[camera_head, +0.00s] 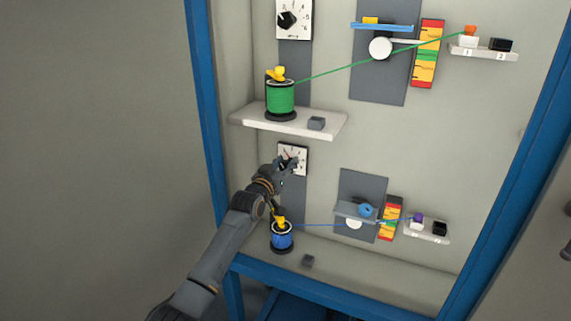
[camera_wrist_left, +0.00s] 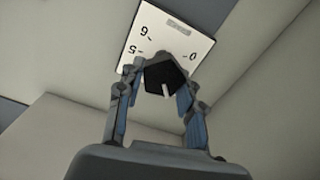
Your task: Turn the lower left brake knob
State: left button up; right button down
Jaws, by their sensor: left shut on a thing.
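The lower left brake knob (camera_wrist_left: 165,78) is black with a white pointer mark, on a white dial plate (camera_wrist_left: 172,33) with printed numbers. In the left wrist view, my left gripper (camera_wrist_left: 160,88) is shut on the knob, with one finger on each side of it. In the head view, my left gripper (camera_head: 283,167) reaches up to the lower white dial plate (camera_head: 297,151) and covers much of it. The knob is mostly hidden there. My right gripper is not in view.
A blue cable spool (camera_head: 282,238) stands just below my left gripper, close to my arm. A white shelf (camera_head: 243,118) with a green spool (camera_head: 280,98) sits above. A thin blue cable runs right from the lower spool to a grey panel (camera_head: 350,183). Blue frame posts (camera_head: 202,80) bound the cabinet.

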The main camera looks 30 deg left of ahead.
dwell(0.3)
pick_arm(q)
jog(key=o, duration=1.2)
jog(key=shift+c, duration=0.2)
jog(key=s, duration=1.2)
jog(key=shift+d, duration=0.3)
